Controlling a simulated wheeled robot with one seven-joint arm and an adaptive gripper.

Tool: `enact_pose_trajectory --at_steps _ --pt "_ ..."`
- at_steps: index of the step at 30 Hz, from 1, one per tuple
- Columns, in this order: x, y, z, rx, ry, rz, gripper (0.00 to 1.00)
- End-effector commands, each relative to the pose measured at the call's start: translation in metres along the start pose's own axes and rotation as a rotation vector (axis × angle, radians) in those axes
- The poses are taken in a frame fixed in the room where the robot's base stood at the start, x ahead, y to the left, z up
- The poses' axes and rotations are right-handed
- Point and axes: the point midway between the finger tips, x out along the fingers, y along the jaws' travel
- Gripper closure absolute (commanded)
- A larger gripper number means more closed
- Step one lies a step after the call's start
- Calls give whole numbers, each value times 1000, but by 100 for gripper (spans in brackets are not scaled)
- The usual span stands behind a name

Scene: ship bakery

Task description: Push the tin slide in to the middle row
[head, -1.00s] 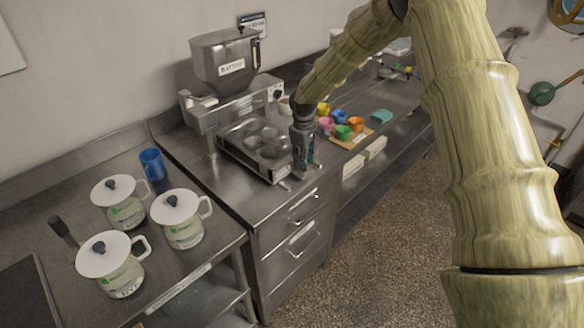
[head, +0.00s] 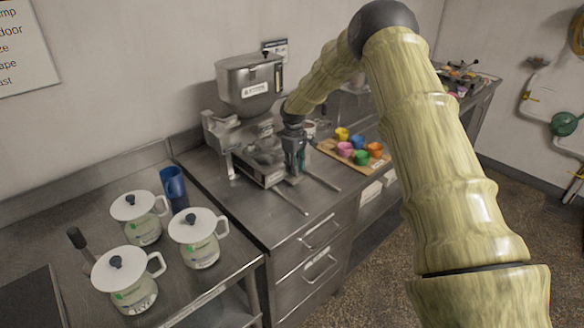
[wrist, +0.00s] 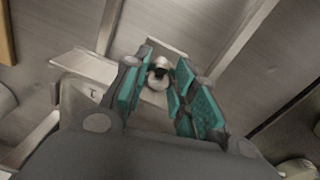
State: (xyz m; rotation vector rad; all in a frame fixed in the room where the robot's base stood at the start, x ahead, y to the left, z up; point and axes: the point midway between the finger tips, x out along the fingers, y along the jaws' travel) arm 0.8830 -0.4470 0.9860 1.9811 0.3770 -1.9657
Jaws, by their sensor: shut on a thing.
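The tin slide (head: 274,180) carries a muffin tin and sits on the steel counter under the batter hopper (head: 247,86). Part of the tin is hidden by the hopper machine and my gripper. My gripper (head: 293,174) points down at the front edge of the slide. In the wrist view my gripper (wrist: 163,70) has its teal-padded fingers closed around a small round knob (wrist: 160,80) on the slide's front. Two bare rails (head: 291,200) stick out in front of the slide. Which row of cups lies under the nozzle cannot be seen.
A wooden board (head: 330,148) with several coloured cups stands right of the slide. A blue tumbler (head: 173,184) and white-lidded jugs (head: 197,225) stand on the left counter. The counter in front of the rails is clear.

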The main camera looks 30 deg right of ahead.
Motion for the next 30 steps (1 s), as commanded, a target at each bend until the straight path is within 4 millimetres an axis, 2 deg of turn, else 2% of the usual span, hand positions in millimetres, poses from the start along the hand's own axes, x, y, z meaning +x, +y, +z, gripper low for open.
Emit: enact_pose_trajectory --at_steps 5,6,8,16,20,23,30 --pt "-3 4 0 1 3 6 100" --pt "-3 4 0 1 3 6 71" --pt "-3 4 0 1 4 6 63" --pt "-2 0 -2 -2 2 3 63" --pt "-8 0 -2 -2 3 3 63" --pt "-20 0 -2 -3 3 4 63" --pt "-63 2 -2 -1 5 4 63"
